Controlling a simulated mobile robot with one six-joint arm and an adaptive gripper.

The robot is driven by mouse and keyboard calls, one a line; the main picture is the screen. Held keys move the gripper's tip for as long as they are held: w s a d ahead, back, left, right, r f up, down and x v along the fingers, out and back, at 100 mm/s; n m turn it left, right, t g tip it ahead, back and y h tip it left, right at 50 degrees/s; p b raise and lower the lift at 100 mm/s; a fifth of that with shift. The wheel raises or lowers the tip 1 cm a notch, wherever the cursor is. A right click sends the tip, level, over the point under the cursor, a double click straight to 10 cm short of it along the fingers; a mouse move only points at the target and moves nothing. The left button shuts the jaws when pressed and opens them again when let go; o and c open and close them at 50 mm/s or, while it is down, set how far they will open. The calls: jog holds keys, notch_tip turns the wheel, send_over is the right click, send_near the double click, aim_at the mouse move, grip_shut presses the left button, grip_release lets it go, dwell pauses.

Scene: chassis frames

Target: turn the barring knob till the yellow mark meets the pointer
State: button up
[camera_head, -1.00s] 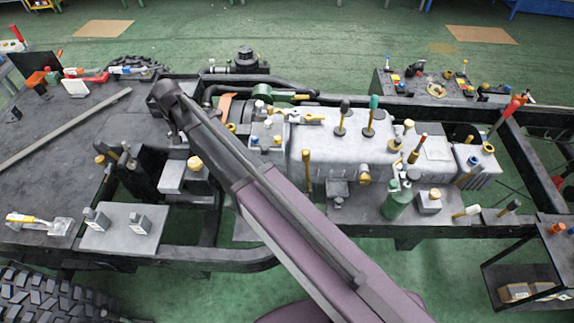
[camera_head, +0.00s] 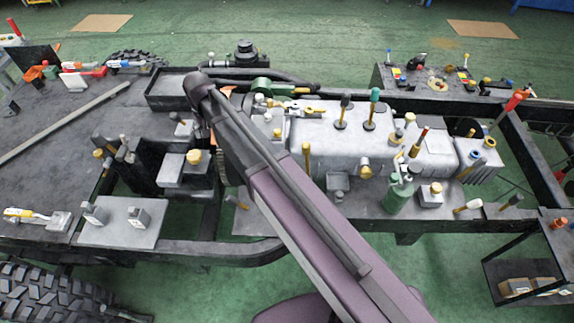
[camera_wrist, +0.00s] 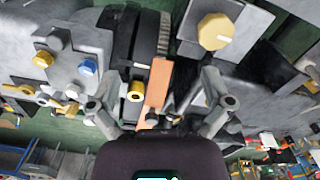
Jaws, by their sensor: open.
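In the wrist view a yellow, many-sided knob (camera_wrist: 216,31) with a small pale mark stands beside a dark toothed wheel (camera_wrist: 150,35). I take it as the barring knob, though I cannot be sure. It also shows in the head view on a grey block (camera_head: 194,157). An orange plate (camera_wrist: 157,88), possibly the pointer, lies by the wheel's edge. I cannot make out a clear yellow mark on the wheel. My gripper (camera_wrist: 160,82) is open and empty, its fingers either side of the orange plate, with the yellow knob beyond the right finger. My arm hides it in the head view.
A yellow-ended peg (camera_wrist: 135,91) stands near the left finger. The grey engine block (camera_head: 325,135) with upright handles lies right of my arm. A grey plate (camera_head: 120,225) with two small blocks is front left. Chassis rails (camera_head: 245,255) run along the front.

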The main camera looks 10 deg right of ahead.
jog(key=s+d+f+b, duration=0.2)
jog(key=d+f+b, duration=0.1)
jog(key=d, duration=0.4)
jog(key=s+d+f+b, duration=0.3)
jog(key=d+f+b, duration=0.1)
jog(key=d, duration=0.4)
jog(key=s+d+f+m+b, duration=0.1)
jog(key=s+d+f+b, duration=0.1)
jog(key=d, duration=0.6)
jog(key=shift+s+f+b, duration=0.25)
jog(key=shift+f+b, duration=0.45)
jog(key=shift+f, duration=0.2)
jog(key=shift+d, duration=0.15)
jog(key=s+d, duration=0.5)
jog(key=d, duration=0.2)
jog(key=shift+s+d+m, duration=0.2)
jog(key=shift+s+m, duration=0.05)
jog(key=shift+m, duration=0.05)
